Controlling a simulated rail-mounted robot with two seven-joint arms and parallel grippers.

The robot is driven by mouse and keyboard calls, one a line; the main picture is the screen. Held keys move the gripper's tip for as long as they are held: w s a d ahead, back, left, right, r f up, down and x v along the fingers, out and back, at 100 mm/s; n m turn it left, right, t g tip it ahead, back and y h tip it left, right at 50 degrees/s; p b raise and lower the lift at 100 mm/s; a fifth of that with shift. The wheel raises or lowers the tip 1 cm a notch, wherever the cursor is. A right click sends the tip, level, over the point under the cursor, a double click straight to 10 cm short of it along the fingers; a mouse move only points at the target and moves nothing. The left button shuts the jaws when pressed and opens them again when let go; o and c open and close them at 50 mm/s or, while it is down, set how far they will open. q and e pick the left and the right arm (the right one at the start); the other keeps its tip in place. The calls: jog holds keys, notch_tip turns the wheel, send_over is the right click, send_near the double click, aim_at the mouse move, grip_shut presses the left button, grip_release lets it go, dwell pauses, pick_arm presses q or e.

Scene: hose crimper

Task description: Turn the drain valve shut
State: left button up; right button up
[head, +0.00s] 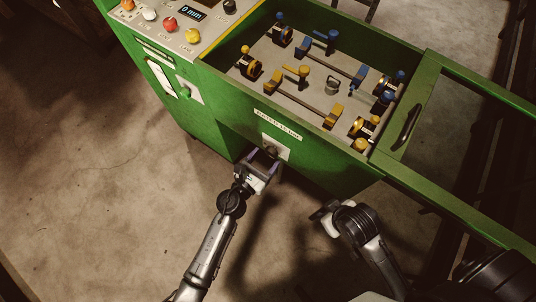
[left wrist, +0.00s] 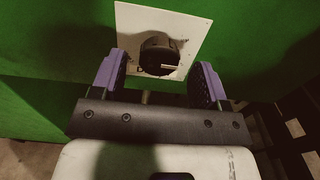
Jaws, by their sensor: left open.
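The drain valve is a dark round knob (left wrist: 160,55) on a square white plate (left wrist: 192,22) on the green front wall of the machine. A pale mark shows on the knob's face in the left wrist view. In the head view the plate (head: 275,147) sits below a printed label, and the gripper partly hides the knob. My left gripper (head: 262,160) is open right in front of the plate, its purple fingers (left wrist: 158,80) on either side of the knob. I cannot tell whether they touch it. My right gripper (head: 326,214) hangs apart, right of the valve; its fingers are unclear.
The green machine's open tray (head: 310,110) holds blue and yellow fittings. A control panel (head: 185,22) with buttons and a "0 mm" display is at the upper left. A green framed cover with a black handle (head: 406,127) is at the right. The floor at left is clear.

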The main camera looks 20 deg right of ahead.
pick_arm(q)
jog(key=shift+x, duration=0.95)
jog(key=c, duration=0.9)
